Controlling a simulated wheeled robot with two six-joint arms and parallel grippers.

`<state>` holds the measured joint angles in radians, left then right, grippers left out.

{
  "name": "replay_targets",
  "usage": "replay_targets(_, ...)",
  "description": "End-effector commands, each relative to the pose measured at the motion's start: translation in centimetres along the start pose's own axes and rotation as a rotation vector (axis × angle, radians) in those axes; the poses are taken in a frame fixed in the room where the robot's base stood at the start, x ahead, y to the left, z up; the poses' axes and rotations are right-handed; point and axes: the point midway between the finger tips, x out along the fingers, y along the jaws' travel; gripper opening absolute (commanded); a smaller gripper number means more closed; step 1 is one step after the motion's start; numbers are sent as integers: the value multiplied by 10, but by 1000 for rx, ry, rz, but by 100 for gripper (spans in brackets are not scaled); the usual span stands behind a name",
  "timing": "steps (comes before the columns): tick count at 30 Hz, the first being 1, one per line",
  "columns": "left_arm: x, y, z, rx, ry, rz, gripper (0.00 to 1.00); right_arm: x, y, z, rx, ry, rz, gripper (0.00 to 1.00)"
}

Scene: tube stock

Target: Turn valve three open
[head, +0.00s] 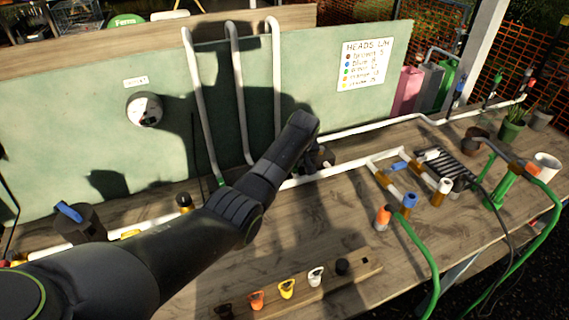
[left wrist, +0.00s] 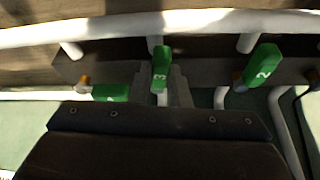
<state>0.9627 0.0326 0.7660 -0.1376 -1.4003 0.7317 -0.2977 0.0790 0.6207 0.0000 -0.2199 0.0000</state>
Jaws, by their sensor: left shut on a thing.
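Valve three's green handle, marked 3 (left wrist: 161,68), is in the middle of the left wrist view. It lies lengthwise along its white pipe. My left gripper (left wrist: 161,84) is shut on it, with one grey finger on each side. A green handle marked 2 (left wrist: 262,64) is to the right, slightly tilted. Another green handle (left wrist: 110,92) to the left lies crosswise, and its number is not readable. In the head view my left gripper (head: 318,158) reaches the pipes at the foot of the board, and my arm hides the valves. My right gripper is not in view.
Three white pipes (head: 239,90) rise up the green board (head: 300,75), beside a dial (head: 145,108). A strip with several coloured tags (head: 362,268) lies at the front of the bench. Pipe fittings and green hoses (head: 418,240) take up the right side.

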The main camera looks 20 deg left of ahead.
Motion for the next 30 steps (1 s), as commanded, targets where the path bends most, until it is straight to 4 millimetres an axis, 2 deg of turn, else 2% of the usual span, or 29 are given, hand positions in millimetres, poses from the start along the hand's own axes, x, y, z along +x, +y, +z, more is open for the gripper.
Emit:
replay_targets(12, -1, 10, -3, -152, 6, -60, 0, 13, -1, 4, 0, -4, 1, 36)
replay_targets(27, -2, 10, -4, -169, 5, -66, 0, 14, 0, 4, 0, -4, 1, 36)
replay_targets(28, -2, 10, -4, -169, 5, -66, 19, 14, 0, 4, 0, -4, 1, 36)
replay_targets(30, -1, 10, -3, -169, 5, -66, 28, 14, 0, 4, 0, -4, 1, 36)
